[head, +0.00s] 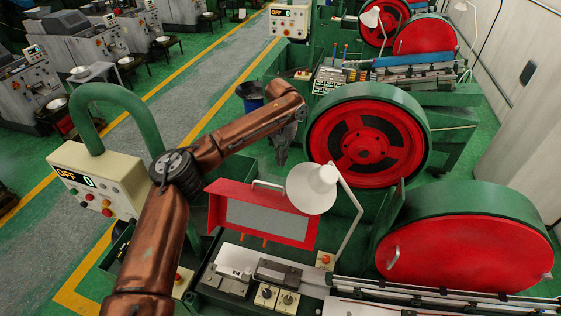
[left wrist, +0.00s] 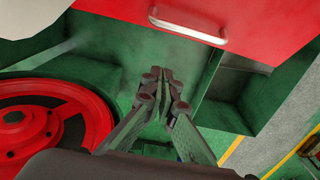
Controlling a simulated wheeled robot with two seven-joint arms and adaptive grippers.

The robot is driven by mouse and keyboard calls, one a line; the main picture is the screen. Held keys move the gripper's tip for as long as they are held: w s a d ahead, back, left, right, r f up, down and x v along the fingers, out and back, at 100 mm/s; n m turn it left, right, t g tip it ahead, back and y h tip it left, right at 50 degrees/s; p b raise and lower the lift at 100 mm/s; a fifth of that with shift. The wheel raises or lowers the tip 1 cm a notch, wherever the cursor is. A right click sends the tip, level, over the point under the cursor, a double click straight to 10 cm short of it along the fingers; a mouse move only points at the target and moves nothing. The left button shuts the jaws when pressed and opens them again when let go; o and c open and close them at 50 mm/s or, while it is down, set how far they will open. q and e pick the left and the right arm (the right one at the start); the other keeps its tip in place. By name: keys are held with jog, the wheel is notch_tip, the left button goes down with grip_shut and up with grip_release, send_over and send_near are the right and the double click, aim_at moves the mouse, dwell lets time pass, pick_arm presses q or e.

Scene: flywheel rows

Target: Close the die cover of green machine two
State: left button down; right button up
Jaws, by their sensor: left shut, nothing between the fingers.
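The die cover is a red panel with a grey window (head: 214,205). It stands raised and tilted above the machine bed in the head view, with a silver handle (head: 268,185) along its upper edge. In the left wrist view the red cover (left wrist: 262,18) fills the top, and its handle (left wrist: 187,26) is near the fingers. My left gripper (head: 282,158) is beyond the cover, beside the flywheel, pointing down. Its fingers (left wrist: 165,82) are together and empty, apart from the handle. My right gripper is in neither view.
A red-and-black flywheel (head: 368,143) with a green guard stands right of my left gripper. A white lamp (head: 312,188) rises in front of the cover's right side. A control box (head: 95,180) reading OFF stands left. A red guard disc (head: 470,250) is at the lower right.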

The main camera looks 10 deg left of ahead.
pick_arm(q)
jog(key=s+f+p, duration=0.3)
jog(key=f+p, duration=0.1)
jog(key=f, duration=0.3)
jog(key=shift+s, duration=0.25)
jog(key=shift+d, duration=0.1)
jog(key=shift+d, duration=0.1)
